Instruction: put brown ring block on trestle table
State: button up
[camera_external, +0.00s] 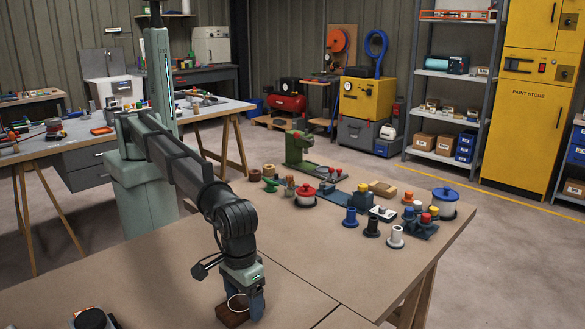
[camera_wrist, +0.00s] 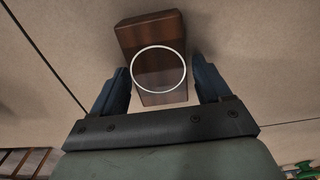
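The brown ring block (camera_external: 231,313), a dark brown wooden block with a thin white ring, sits on the near table under my gripper (camera_external: 243,300). In the wrist view the block (camera_wrist: 150,38) reaches back between the two blue fingers of my gripper (camera_wrist: 163,88). The fingers are apart, with narrow gaps on both sides of the block, so my gripper looks open around its near end. The ring appears as a full circle over the block. Tan-topped tables on trestle legs show at the right (camera_external: 330,250) and at the back left (camera_external: 50,150).
A red-lidded pot (camera_external: 306,196), a blue-lidded pot (camera_external: 445,203), a green machine (camera_external: 300,150) and several spools and small blocks crowd the far part of the right table. Its nearer part is bare. A dark round item (camera_external: 90,319) lies at the bottom left.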

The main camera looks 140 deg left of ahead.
aim_at(244, 300)
jog(key=shift+o, duration=0.6)
notch_tip(244, 300, up, 12)
jog(key=shift+r, duration=0.15)
